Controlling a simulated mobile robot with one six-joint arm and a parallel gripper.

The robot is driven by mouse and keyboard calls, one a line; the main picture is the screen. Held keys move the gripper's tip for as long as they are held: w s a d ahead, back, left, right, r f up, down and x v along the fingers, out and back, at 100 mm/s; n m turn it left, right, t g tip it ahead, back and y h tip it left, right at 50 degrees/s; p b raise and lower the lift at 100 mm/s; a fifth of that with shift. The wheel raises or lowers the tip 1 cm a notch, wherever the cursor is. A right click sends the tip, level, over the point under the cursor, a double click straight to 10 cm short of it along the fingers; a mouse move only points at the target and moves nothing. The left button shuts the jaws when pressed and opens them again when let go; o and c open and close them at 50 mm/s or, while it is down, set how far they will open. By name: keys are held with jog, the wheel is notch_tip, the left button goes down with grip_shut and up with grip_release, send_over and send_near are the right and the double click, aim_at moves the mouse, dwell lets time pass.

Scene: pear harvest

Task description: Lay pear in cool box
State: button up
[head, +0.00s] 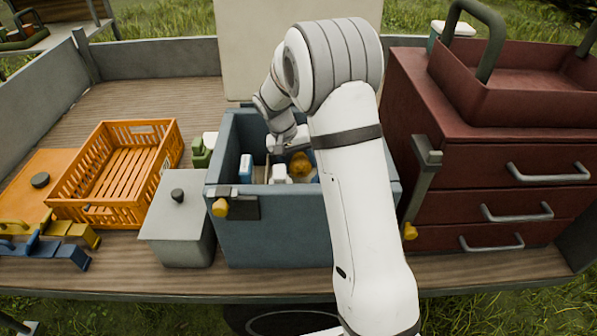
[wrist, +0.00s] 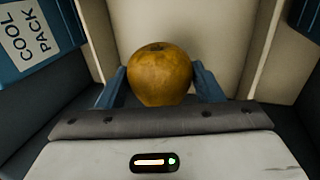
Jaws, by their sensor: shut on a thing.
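The cool box (head: 285,235) is a blue chest with its pale lid raised behind it, standing in the middle of the cart bed. My gripper (wrist: 160,88) is inside the box, shut on a golden-brown pear (wrist: 160,72). The pear also shows in the head view (head: 300,165), partly hidden by my arm. In the wrist view the blue fingers press the pear from both sides, over a pale surface in the box. I cannot tell whether the pear touches that surface.
A cool pack (wrist: 35,38) lies at the left inside the box. To the left stand a grey lidded bin (head: 178,225) and an orange crate (head: 118,165), which looks empty. A dark red drawer chest (head: 490,150) stands close on the right.

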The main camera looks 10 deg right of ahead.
jog(key=shift+f, duration=1.5)
jog(key=shift+f, duration=0.1)
jog(key=shift+f, duration=0.15)
jog(key=o, duration=1.1)
jog(key=v, duration=1.2)
jog(key=shift+r+p, duration=0.25)
jog(key=shift+p, duration=0.05)
jog(key=shift+r, duration=0.1)
